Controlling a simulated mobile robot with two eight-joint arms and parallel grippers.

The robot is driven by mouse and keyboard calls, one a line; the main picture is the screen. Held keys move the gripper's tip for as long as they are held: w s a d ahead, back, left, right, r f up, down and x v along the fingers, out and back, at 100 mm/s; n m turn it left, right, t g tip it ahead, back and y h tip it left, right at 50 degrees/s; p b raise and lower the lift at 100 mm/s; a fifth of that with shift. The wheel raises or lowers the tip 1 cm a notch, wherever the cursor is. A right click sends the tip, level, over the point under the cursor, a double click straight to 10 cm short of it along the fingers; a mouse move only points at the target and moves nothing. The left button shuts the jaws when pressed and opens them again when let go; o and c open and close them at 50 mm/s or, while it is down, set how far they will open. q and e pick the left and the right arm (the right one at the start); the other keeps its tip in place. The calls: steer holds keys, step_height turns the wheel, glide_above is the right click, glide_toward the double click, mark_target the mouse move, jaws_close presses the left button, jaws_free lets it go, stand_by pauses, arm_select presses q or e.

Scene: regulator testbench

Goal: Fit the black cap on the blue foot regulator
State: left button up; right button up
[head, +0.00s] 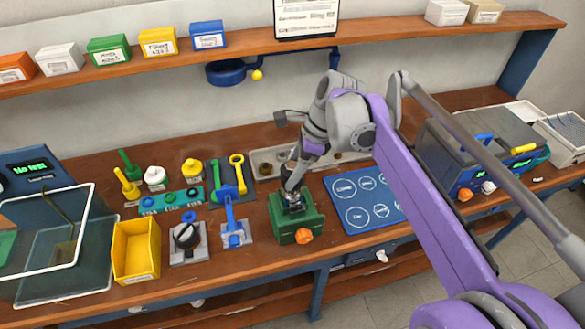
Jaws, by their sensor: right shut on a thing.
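My right gripper (292,190) points down over the green vise (295,229), which has an orange knob on its front. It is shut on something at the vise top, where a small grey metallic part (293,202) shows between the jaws. The gripper hides most of it. I cannot tell whether the held thing is the black cap, nor whether it touches a regulator in the vise. No blue foot is clear there. A round black part (186,236) sits on a grey block to the left. My left gripper is not in view.
Left of the vise stand a blue toggle clamp (233,231) and a yellow bin (136,250). Green and yellow wrenches lie on a dark mat behind. A blue mat with white circles (362,208) lies right of the vise. A shelf (270,45) runs above the bench.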

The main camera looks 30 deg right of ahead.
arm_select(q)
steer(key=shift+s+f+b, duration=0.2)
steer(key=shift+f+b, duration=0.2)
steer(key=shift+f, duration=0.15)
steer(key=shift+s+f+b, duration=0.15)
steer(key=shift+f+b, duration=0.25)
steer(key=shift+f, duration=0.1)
arm_select(e)
steer(key=shift+f, duration=1.55)
stand_by(0.3)
steer(key=o, duration=1.5)
steer(key=shift+c, duration=0.2)
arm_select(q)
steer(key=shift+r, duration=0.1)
arm_select(e)
steer(key=shift+r, duration=0.1)
steer(key=shift+r+p, duration=2.25)
steer(key=shift+r, duration=1.75)
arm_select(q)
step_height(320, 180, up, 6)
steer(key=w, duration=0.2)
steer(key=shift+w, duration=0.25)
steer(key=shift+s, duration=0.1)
arm_select(e)
steer(key=shift+f, duration=0.1)
